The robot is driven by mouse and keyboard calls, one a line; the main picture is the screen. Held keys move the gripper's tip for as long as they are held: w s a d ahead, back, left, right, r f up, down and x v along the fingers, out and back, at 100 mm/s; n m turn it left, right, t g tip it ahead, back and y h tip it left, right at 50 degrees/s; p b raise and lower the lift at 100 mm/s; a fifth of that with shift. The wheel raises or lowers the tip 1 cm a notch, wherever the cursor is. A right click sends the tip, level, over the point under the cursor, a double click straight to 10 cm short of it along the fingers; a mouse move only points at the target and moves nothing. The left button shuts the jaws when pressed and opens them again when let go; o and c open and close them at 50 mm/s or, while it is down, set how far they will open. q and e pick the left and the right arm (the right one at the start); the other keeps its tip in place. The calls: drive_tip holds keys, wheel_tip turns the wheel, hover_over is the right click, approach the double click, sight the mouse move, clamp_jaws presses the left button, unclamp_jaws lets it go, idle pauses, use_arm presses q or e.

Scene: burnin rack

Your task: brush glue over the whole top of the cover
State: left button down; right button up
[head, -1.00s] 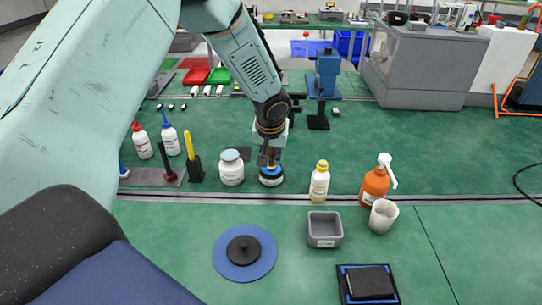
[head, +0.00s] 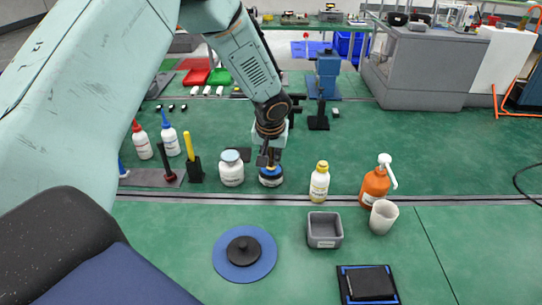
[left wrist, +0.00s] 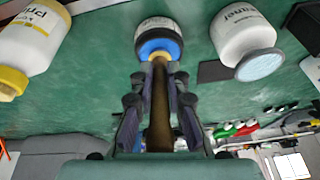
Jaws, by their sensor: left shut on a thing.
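My left gripper (head: 267,158) is shut on the brown handle of a brush (left wrist: 160,105), with a finger on each side of it. The handle stands in a small glue pot (head: 270,180) with a blue collar, beside a white jar. The pot shows at the top of the left wrist view (left wrist: 158,38). The bristles are hidden. A flat black block, which looks like the cover (head: 370,282), lies on a blue-edged black mat (head: 344,296) at the front right. My right gripper is not in view.
A white jar (head: 231,170) stands close left of the pot. A yellow-capped bottle (head: 319,183), orange pump bottle (head: 375,183), white cup (head: 383,217) and grey bin (head: 325,230) stand to the right. A blue disc (head: 226,265) with a black knob lies in front.

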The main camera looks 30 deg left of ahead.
use_arm(q)
drive_tip(key=shift+r+p, duration=2.3)
drive_tip(key=shift+r, duration=1.2)
drive_tip(key=shift+f, duration=0.1)
drive_tip(key=shift+s, duration=0.1)
